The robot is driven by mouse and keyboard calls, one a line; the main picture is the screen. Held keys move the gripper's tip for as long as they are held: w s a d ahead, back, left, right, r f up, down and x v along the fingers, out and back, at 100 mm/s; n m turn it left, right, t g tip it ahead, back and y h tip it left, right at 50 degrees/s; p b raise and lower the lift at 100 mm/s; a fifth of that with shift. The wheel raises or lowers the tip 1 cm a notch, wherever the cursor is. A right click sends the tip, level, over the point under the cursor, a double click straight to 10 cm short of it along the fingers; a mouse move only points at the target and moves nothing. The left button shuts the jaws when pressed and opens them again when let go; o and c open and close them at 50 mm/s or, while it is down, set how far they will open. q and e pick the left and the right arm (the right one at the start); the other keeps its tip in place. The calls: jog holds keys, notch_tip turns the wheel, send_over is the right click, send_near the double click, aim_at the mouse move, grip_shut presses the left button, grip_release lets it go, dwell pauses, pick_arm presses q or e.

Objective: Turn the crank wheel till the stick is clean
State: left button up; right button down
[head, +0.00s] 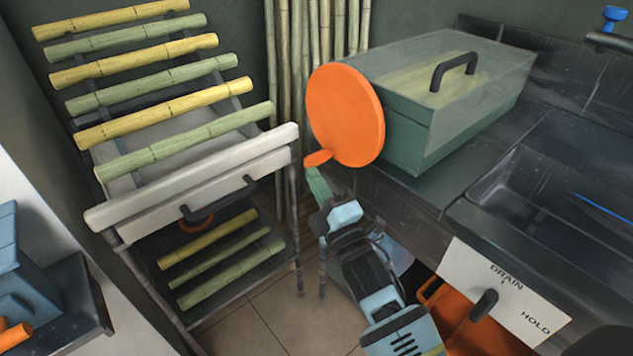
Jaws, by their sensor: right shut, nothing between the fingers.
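The orange crank wheel (346,115) is a large disc on the left end of the green press box (445,130). A small orange knob (318,157) sticks out at its lower left edge. Through the box's clear lid (440,65) a pale yellow-green shape shows dimly; I cannot tell how clean the stick is. My right gripper (318,184) reaches up from below, its tip just under the knob. It is shut and holds nothing; whether it touches the knob is unclear. My left gripper is out of view.
A rack (190,178) on the left carries several green and yellow cane sticks. Upright canes (325,35) stand behind the wheel. A sink (560,205) and a white DRAIN/HOLD panel (503,290) with a lever are at right. Bare floor (285,310) shows below.

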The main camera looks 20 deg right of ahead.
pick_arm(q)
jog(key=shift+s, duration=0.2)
